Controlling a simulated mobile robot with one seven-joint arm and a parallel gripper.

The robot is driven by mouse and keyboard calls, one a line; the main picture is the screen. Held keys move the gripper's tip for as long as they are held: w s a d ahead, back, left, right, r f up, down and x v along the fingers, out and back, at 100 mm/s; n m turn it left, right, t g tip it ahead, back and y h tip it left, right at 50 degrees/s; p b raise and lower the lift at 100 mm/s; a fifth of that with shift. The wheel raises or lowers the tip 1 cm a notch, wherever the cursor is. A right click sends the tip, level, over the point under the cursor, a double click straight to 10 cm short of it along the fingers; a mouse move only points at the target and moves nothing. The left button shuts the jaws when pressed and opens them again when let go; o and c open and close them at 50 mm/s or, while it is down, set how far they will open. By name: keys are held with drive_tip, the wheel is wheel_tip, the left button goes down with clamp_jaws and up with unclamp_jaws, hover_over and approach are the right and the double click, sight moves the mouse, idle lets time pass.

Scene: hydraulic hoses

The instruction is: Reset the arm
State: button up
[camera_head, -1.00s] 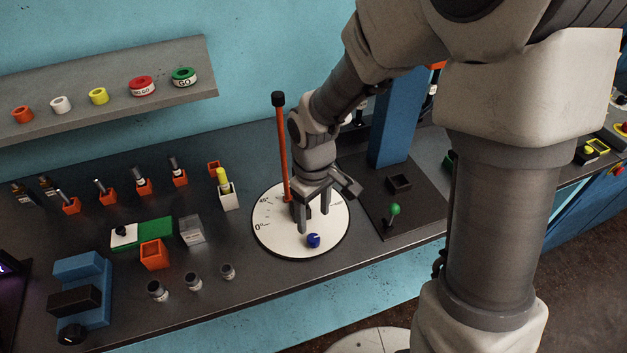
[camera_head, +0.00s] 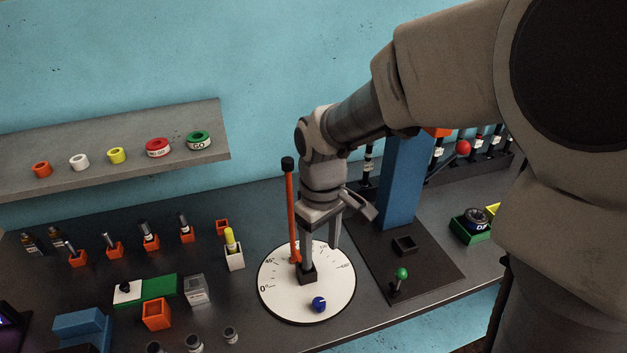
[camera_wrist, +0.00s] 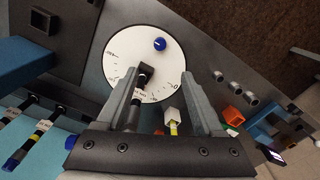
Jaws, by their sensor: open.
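My gripper (camera_head: 321,252) is open above the white round dial plate (camera_head: 330,285), its fingers pointing down. In the wrist view, my gripper (camera_wrist: 160,82) has its fingers spread wide over the dial plate (camera_wrist: 172,80). A small black block (camera_head: 307,276) sits on the dial. In the wrist view, a hose end with a white label (camera_wrist: 140,95) stands at the block, between the fingers and nearer the left one; I see no grip on it. A blue knob (camera_head: 319,304) is at the dial's front edge. An orange rod with a black top (camera_head: 291,205) stands just left of my gripper.
A blue column (camera_head: 403,180) on a black base with a green-knobbed lever (camera_head: 401,274) stands close right. A white holder with a yellow piece (camera_head: 234,257) and several orange holders are left. A grey shelf (camera_head: 110,165) holds coloured rings. The blue wall is behind.

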drive_tip(key=s+d+r+m+t, duration=0.5)
drive_tip(key=s+d+r+m, duration=0.3)
drive_tip(key=s+d+r, duration=0.2)
wheel_tip(320, 180, up, 2)
drive_tip(key=shift+s+d+r+t, duration=0.1)
drive_tip(key=shift+s+d+t, duration=0.25)
drive_tip(key=shift+s, duration=0.8)
